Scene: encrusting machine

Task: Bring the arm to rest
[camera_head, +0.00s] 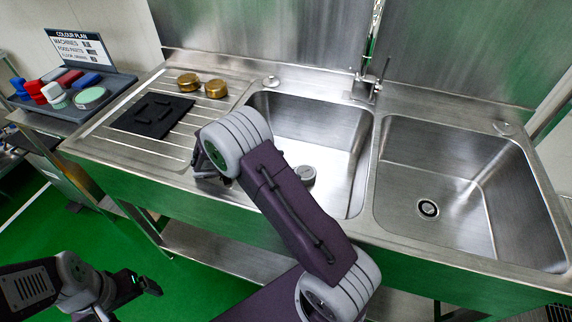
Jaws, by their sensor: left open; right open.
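My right arm reaches up from the bottom over the sink's front edge. Its gripper (206,167) hangs by the front of the ribbed drainboard (125,148), mostly hidden behind the arm's pale wrist joint. No held thing shows there. My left gripper (146,286) is low at the bottom left, over the green floor and apart from the sink. It is open and empty.
A black mat (152,116) and two brass-coloured round pieces (215,88) lie on the drainboard. The left basin (335,130) holds a small round grey item (305,174). The right basin (455,165) is empty. A dark tray (122,81) with coloured items stands at the left.

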